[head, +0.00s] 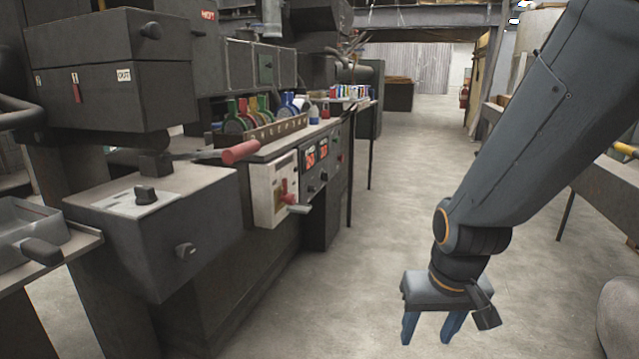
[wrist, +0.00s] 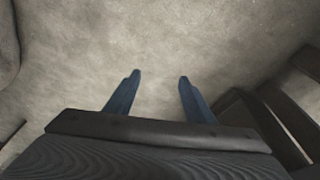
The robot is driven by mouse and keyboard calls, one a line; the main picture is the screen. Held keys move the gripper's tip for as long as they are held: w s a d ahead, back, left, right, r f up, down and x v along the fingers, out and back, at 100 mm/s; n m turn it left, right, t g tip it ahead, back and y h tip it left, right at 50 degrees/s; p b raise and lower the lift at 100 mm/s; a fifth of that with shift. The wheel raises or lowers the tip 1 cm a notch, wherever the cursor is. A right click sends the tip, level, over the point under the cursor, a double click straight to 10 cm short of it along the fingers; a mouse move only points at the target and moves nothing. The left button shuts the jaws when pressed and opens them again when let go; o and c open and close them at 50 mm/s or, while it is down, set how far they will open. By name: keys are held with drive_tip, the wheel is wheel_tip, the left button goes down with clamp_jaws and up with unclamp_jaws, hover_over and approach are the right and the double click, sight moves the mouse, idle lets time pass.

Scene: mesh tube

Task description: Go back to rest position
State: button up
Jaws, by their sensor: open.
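My gripper (head: 428,338) hangs at the lower right of the head view with its blue fingers pointing down over the concrete floor. My dark arm comes down to it from the upper right. In the wrist view, my gripper (wrist: 158,78) shows two blue fingers spread apart, with only bare floor between them. It is open, holds nothing and touches nothing that I can see.
Dark machinery (head: 170,230) with boxes and knobs fills the left. A red-handled lever (head: 241,152) sticks out, and a rack (head: 270,133) of colored items stands on the bench. The floor aisle (head: 410,160) is clear. A bench (head: 608,185) stands at the right.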

drive_tip(key=s+a+r+n+g, duration=0.1)
drive_tip(key=s+a+n, duration=0.2)
drive_tip(key=s+a, duration=0.45)
drive_tip(key=s+a+r+n+g, duration=0.2)
drive_tip(key=s+a+n, duration=0.15)
drive_tip(key=a, duration=0.75)
drive_tip(key=s+d+r+m+p, duration=0.1)
drive_tip(key=d+r+m+p, duration=0.5)
drive_tip(key=d+r+p, duration=1.2)
wheel_tip(320, 180, up, 4)
drive_tip(key=p, duration=0.7)
drive_tip(key=shift+s+d+p, duration=0.2)
drive_tip(key=shift+p, duration=0.2)
